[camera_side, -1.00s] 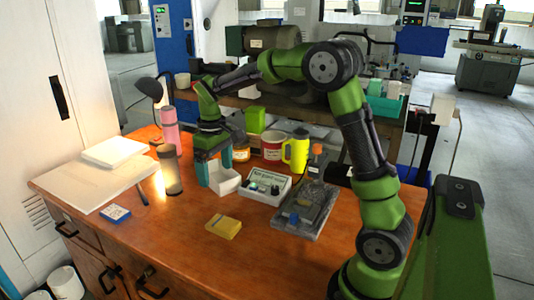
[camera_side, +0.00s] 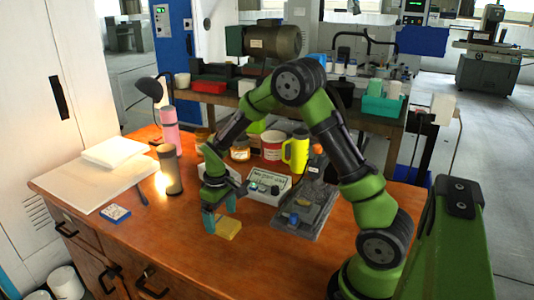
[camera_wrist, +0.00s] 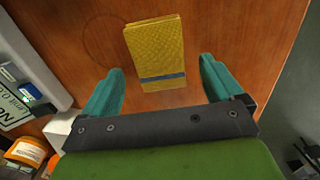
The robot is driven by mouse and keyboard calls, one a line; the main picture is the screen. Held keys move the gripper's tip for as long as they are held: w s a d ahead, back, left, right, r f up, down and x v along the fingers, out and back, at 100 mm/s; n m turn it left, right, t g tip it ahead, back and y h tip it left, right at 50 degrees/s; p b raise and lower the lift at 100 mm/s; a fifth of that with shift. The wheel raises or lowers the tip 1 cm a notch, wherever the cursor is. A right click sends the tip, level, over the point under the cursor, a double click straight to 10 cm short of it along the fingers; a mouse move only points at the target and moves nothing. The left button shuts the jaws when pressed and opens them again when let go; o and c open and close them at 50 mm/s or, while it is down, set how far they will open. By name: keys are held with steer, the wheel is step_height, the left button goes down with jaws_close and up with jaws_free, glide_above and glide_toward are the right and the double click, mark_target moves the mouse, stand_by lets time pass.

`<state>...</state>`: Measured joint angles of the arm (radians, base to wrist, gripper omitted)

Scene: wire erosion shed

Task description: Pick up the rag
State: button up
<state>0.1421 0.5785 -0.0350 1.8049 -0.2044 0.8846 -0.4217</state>
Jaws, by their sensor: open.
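The rag (camera_side: 229,229) is a folded yellow cloth with a dark stripe, lying flat on the orange-brown wooden table. In the wrist view the rag (camera_wrist: 156,48) lies ahead of the fingertips, between their lines and a little left of the middle. My gripper (camera_side: 219,222) has teal fingers and points down just above the rag, at its left and far side in the side view. In the wrist view my gripper (camera_wrist: 158,75) is open with nothing between its fingers. Whether the fingertips touch the table cannot be told.
A white control box (camera_side: 268,187) and a dark grey tray (camera_side: 302,215) stand right of the rag.

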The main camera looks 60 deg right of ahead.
step_height(320, 180, down, 2)
steer(key=shift+f, duration=0.1)
steer(key=c, duration=1.1)
steer(key=shift+c, duration=0.2)
